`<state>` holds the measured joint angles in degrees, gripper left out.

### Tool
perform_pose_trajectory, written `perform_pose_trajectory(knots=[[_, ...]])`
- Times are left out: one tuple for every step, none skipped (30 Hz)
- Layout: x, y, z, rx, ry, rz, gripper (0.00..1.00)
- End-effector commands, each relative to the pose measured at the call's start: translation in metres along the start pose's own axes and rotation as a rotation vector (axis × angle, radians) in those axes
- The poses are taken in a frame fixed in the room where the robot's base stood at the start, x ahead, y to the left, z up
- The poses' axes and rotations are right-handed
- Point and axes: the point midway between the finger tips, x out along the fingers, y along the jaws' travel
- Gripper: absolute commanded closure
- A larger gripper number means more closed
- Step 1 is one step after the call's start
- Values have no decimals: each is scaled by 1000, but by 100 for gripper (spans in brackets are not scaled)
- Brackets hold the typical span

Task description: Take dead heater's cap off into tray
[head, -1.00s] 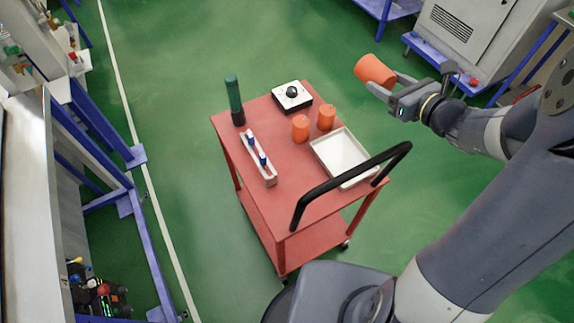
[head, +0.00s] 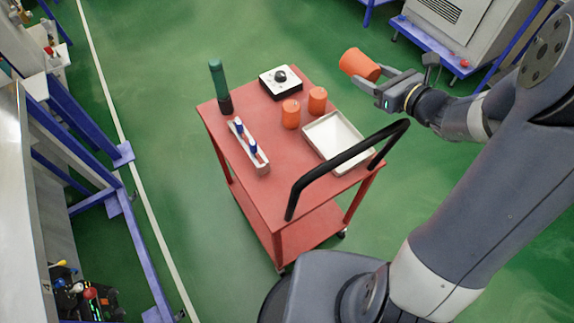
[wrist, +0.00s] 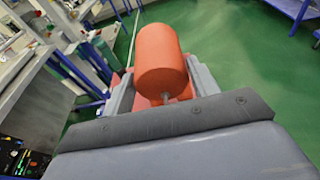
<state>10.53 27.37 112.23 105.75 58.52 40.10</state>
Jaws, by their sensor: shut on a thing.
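My gripper (head: 378,83) is shut on an orange cylindrical cap (head: 359,64) and holds it in the air, beyond the cart's right side in the head view. The cap (wrist: 161,62) fills the space between the fingers in the wrist view, with a small stub at its near end. Two more orange cylinders stand on the red cart (head: 215,125): one orange cylinder (head: 290,114) and another orange cylinder (head: 317,100). The white tray (head: 313,143) lies empty on the cart near the black handle. No heater can be made out for certain.
A green and black bottle-like cylinder (head: 219,86), a rack with blue-topped pieces (head: 248,148) and a white box with a black knob (head: 280,82) stand on the cart. The black handle (head: 350,160) rises beside the tray. Grey cabinets are at upper right, workbenches at left.

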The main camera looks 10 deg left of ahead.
Motion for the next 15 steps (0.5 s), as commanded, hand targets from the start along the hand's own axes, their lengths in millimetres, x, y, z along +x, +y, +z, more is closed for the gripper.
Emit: perform_pose_trajectory(knots=[[0,0,0,0,0,0,67],[0,0,0,0,0,0,67],[0,0,0,0,0,0,40],[0,0,0,0,0,0,38],[0,0,0,0,0,0,35],[0,0,1,0,0,0,32],[0,0,0,0,0,0,30],[0,0,0,0,0,0,27],[0,0,0,0,0,0,24],[0,0,1,0,0,0,21],[0,0,0,0,0,0,19],[0,0,0,0,0,0,18],[0,0,0,0,0,0,18],[0,0,0,0,0,0,18],[0,0,0,0,0,0,18]])
